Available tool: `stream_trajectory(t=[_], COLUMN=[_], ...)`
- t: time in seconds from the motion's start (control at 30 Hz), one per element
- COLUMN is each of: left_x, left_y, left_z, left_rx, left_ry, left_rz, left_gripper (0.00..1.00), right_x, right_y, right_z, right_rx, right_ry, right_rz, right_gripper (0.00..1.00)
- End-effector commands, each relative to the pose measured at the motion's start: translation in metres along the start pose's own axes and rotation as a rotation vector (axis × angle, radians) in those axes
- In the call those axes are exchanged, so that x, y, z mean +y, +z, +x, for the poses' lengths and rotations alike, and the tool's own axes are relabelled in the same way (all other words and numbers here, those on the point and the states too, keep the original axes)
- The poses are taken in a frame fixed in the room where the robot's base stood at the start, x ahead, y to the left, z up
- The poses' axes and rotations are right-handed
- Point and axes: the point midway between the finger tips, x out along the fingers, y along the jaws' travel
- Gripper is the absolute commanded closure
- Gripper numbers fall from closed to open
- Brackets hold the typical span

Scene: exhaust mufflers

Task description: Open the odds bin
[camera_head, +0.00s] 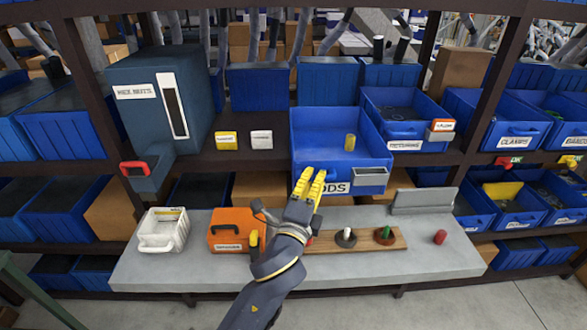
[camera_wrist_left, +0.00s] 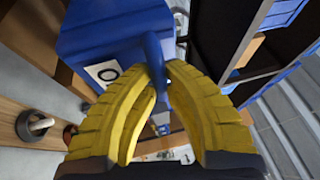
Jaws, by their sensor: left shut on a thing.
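The odds bin (camera_head: 310,125) is a blue open-topped bin on the middle shelf, and it juts out over the grey worktop. A yellow cylinder (camera_head: 350,142) stands inside it. Its front label is partly hidden by my fingers, leaving "DDS" readable. My left gripper (camera_head: 308,185) has yellow ribbed fingers and is at the left part of the bin's front. In the left wrist view, the fingers (camera_wrist_left: 158,85) are closed around the bin's blue handle (camera_wrist_left: 152,48), with the label's "O" beside them. My right gripper does not show.
The grey worktop (camera_head: 150,272) holds a white basket (camera_head: 162,230), an orange box (camera_head: 232,229), a wooden board (camera_head: 365,243) with pegs and a red piece (camera_head: 440,237). A blue-grey dispenser (camera_head: 160,100) stands at left. More blue bins (camera_head: 405,120) sit to the right.

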Motion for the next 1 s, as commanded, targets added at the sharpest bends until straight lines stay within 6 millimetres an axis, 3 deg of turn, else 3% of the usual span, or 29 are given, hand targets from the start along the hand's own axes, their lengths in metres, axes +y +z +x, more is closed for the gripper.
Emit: stream_trajectory(t=[0.2,0.53,0.57,0.77,1.0], left_x=[-0.0046,-0.0048,-0.0048,-0.0036,-0.0027], left_y=[-0.0134,-0.0143,-0.0143,-0.0135,-0.0130], left_z=[-0.0056,-0.0059,-0.0059,-0.0058,-0.0060], left_rx=[0.018,0.020,0.020,0.019,0.017], left_ry=[-0.007,-0.007,-0.007,-0.005,-0.003], left_rz=[-0.006,-0.006,-0.006,-0.005,-0.004], left_gripper=[1.00,1.00,0.88,0.65,0.64], right_x=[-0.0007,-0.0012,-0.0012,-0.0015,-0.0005], right_y=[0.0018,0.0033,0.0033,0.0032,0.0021], right_z=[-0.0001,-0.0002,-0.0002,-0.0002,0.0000], right_rx=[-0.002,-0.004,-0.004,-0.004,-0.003], right_ry=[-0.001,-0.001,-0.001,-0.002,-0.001], right_rz=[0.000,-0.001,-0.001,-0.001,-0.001], right_gripper=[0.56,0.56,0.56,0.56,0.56])
